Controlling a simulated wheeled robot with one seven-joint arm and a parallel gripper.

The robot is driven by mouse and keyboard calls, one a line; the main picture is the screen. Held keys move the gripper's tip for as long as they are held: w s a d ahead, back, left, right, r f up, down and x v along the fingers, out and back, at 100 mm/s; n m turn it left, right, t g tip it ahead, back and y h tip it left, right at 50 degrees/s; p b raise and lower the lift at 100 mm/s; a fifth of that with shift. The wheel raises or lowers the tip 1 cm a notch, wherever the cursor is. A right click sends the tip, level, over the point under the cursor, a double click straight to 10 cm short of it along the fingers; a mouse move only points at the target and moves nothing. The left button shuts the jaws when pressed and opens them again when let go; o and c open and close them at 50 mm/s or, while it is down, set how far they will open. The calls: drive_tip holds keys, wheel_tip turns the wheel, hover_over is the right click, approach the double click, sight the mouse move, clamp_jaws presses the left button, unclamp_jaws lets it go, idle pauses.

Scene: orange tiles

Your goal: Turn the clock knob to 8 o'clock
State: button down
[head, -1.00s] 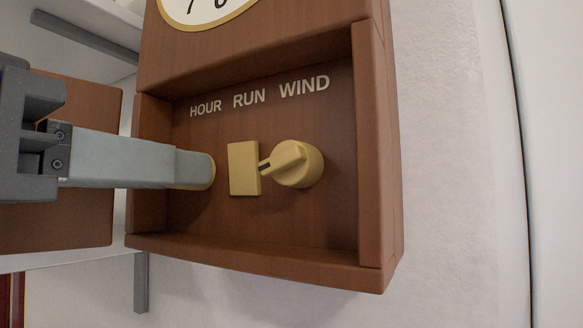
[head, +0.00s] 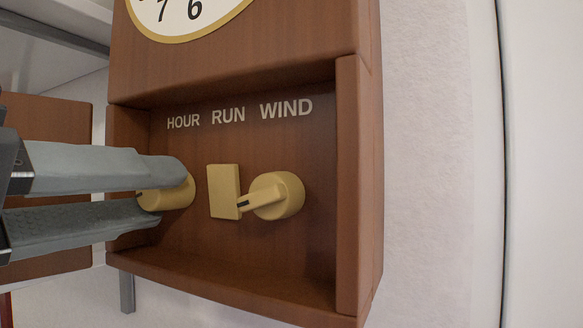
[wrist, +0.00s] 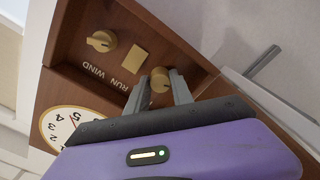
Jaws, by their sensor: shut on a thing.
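My gripper (head: 163,190) reaches in from the left in the head view, its two grey fingers one above the other. They are closed on the round brass knob under HOUR (head: 170,197), which is partly hidden by the fingers. In the wrist view my gripper (wrist: 160,88) has a finger on each side of this hour knob (wrist: 160,78). The clock's white face with a gold rim (head: 190,18) is cut off at the top of the head view, showing 7 and 6. The face (wrist: 68,128) is also partly hidden in the wrist view, and I cannot read its hands.
A brass rectangular plate (head: 223,190) under RUN and a winged brass knob (head: 280,195) under WIND stand close to the right of the hour knob. The wooden recess walls (head: 357,190) surround them. A pale wall (head: 430,180) lies to the right.

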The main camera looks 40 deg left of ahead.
drive_tip(key=shift+n+p, duration=0.6)
drive_tip(key=shift+n, duration=0.4)
drive_tip(key=c, duration=1.1)
unclamp_jaws()
drive_tip(key=shift+b+v, duration=1.2)
drive_tip(key=shift+v, duration=2.75)
drive_tip(key=shift+s, duration=0.15)
